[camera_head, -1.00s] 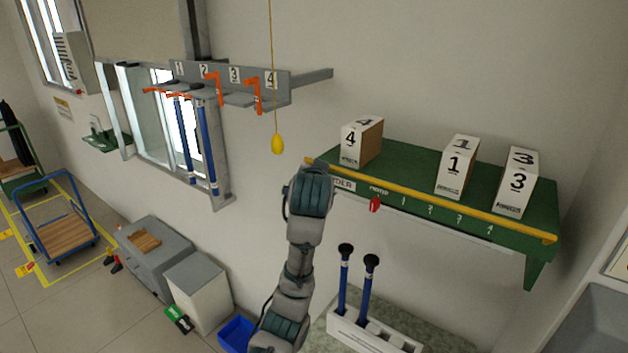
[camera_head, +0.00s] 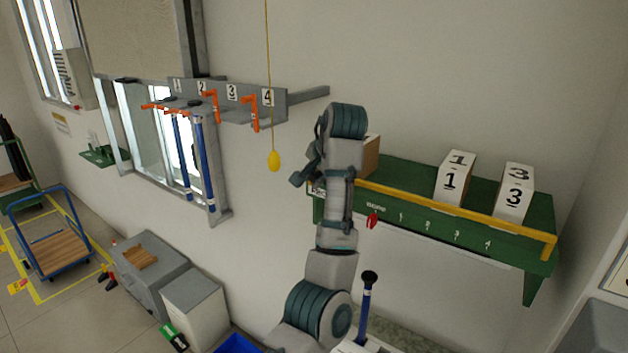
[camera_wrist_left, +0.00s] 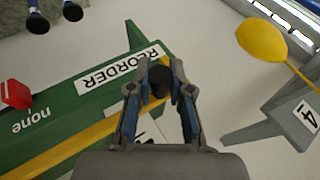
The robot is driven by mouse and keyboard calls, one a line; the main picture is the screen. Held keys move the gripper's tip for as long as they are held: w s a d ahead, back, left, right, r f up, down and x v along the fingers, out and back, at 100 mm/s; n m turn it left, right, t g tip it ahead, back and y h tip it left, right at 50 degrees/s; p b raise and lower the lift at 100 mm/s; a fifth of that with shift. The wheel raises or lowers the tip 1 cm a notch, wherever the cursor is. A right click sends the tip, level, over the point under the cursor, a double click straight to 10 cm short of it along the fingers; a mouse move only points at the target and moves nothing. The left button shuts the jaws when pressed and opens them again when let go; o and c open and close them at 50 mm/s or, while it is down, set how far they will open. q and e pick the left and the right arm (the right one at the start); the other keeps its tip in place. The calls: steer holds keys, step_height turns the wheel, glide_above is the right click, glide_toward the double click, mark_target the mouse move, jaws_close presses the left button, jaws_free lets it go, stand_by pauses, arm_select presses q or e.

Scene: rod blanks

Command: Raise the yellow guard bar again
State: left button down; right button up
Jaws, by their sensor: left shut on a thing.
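The yellow guard bar (camera_head: 440,204) runs along the front of the green shelf (camera_head: 405,172), with a short arm at its right end and a gap above the shelf edge. My left gripper (camera_head: 304,180) is at the bar's left end, partly hidden by my wrist. In the left wrist view the fingers (camera_wrist_left: 160,88) are shut around a dark round end at the yellow bar (camera_wrist_left: 75,145). White boxes 1 (camera_head: 453,180) and 3 (camera_head: 513,192) stand behind the bar. Box 4 (camera_head: 371,156) is mostly hidden by my arm. My right gripper is out of view.
A red marker (camera_head: 372,221) is on the shelf front by "none". A yellow pull (camera_head: 274,161) hangs on a cord left of my gripper. The numbered rack (camera_head: 235,95) holds blue rods (camera_head: 205,160) and orange hooks. A rod (camera_head: 367,290) stands below the shelf.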

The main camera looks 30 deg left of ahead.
arm_select(q)
steer(key=shift+w+d+f, duration=0.1)
steer(key=shift+w+f, duration=0.05)
steer(key=shift+f, duration=0.1)
stand_by(0.3)
steer(key=c, duration=1.4)
jaws_free()
steer(key=o, duration=0.3)
steer(key=shift+w, duration=0.1)
steer(key=shift+o, duration=0.2)
steer(key=shift+w, duration=0.1)
steer(key=shift+r, duration=0.15)
